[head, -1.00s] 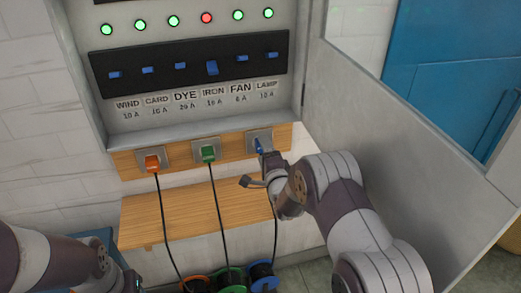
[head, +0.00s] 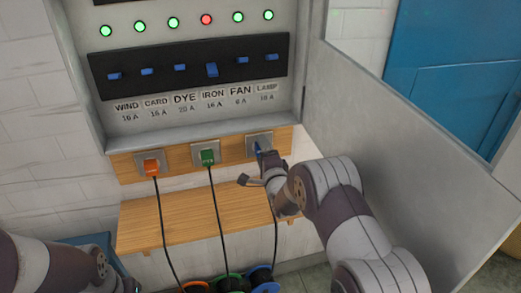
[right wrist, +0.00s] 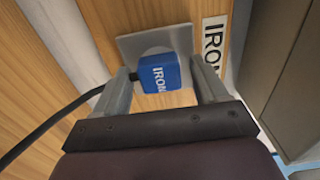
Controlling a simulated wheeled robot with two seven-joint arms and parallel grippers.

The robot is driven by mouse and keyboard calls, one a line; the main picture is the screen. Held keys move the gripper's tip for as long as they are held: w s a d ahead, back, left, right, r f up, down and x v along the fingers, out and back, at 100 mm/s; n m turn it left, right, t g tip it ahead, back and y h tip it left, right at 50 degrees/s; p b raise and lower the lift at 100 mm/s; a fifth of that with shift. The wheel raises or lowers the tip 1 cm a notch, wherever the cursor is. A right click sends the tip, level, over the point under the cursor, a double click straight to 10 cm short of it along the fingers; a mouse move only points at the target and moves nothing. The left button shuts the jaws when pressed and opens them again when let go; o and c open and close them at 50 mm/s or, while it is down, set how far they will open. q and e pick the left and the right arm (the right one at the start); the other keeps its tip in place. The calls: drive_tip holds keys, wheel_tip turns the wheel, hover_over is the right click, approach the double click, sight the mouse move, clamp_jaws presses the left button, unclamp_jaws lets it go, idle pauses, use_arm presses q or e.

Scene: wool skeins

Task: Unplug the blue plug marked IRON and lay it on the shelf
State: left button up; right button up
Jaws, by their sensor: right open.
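The blue plug marked IRON (right wrist: 166,73) sits in its grey socket plate (right wrist: 135,42) on the wooden strip, its black cord leading away to the left in the right wrist view. In the head view only a bit of the blue plug (head: 258,147) shows beside my right gripper (head: 262,160). In the right wrist view my right gripper (right wrist: 162,88) is open, with one finger on each side of the plug. I cannot tell whether the fingers touch it. The wooden shelf (head: 185,220) is below the sockets and bare. My left gripper is not clearly in view; only my left arm shows.
An orange plug (head: 152,167) and a green plug (head: 208,157) sit in the other sockets, their cords hanging in front of the shelf to reels below. The breaker panel (head: 190,68) is above, with one red lamp (head: 206,20). The open cabinet door (head: 400,150) stands close to my right arm.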

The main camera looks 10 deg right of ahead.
idle(0.7)
clamp_jaws()
drive_tip(key=shift+s, duration=0.1)
drive_tip(key=shift+s, duration=0.1)
drive_tip(key=shift+s+d+p, duration=0.1)
drive_tip(key=shift+s+p, duration=0.5)
drive_tip(key=shift+s, duration=2.2)
